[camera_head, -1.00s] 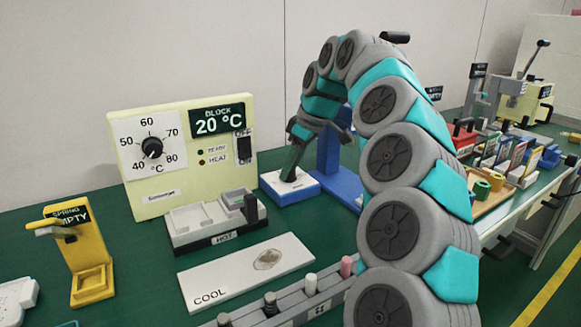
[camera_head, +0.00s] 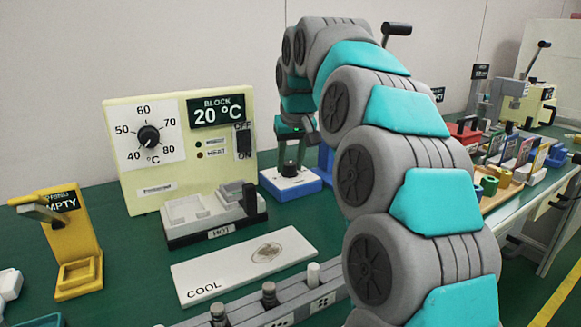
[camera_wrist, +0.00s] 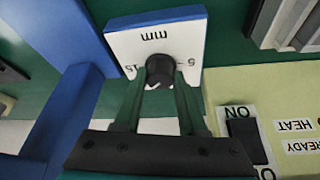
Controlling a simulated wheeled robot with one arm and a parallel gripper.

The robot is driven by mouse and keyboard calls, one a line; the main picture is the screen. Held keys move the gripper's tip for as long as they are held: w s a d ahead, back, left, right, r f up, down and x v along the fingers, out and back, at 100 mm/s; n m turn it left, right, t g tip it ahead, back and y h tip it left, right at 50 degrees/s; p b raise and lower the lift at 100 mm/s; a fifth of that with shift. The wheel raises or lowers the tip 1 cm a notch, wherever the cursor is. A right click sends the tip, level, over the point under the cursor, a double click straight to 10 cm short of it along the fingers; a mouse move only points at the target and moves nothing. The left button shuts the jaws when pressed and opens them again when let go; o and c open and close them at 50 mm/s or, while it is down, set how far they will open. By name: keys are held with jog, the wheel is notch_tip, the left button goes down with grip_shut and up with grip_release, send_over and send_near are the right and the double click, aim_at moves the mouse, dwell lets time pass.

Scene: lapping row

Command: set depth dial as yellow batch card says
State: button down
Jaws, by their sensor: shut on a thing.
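The depth dial is a black knob (camera_wrist: 160,70) on a white plate (camera_wrist: 188,42) marked "mm", with 5 and 15 visible in the wrist view. The plate tops a blue block (camera_head: 292,193), seen in the head view just right of the cream heater panel. My gripper (camera_wrist: 160,84) points down at the dial, its two green fingers closed on either side of the knob. In the head view, my gripper (camera_head: 292,152) stands above the block. The fingers and knob hide part of the scale and any pointer. A yellow-edged card (camera_head: 540,158) stands in the rack at right; its writing is unreadable.
The heater panel (camera_head: 122,125) with temperature knob and switch stands left of the dial. The HOT block (camera_head: 190,238), white COOL plate (camera_head: 240,267) and yellow SPRING stand (camera_head: 75,240) lie nearer. A blue upright (camera_wrist: 58,120) stands close beside the dial block.

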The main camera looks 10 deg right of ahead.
aim_at(283, 180)
jog(key=m+h, duration=0.1)
jog(key=m, duration=0.2)
jog(key=shift+m+b, duration=0.3)
jog(key=shift+b, duration=0.05)
jog(key=shift+w+a+r+m+g+h, duration=0.15)
jog(key=shift+m+h, duration=0.35)
jog(key=shift+m, duration=0.65)
jog(key=shift+s+f+m+g+h, duration=0.1)
jog(key=shift+m+g+h, duration=0.3)
jog(key=shift+m, duration=0.75)
jog(key=shift+c, duration=2.3)
grip_release()
jog(key=p+v, duration=0.2)
jog(key=v, duration=0.4)
jog(key=shift+a+r, duration=0.15)
jog(key=shift+r, duration=0.2)
jog(key=shift+s+a+r+p, duration=0.15)
jog(key=shift+s+r+p, duration=0.15)
jog(key=shift+r+p, duration=0.2)
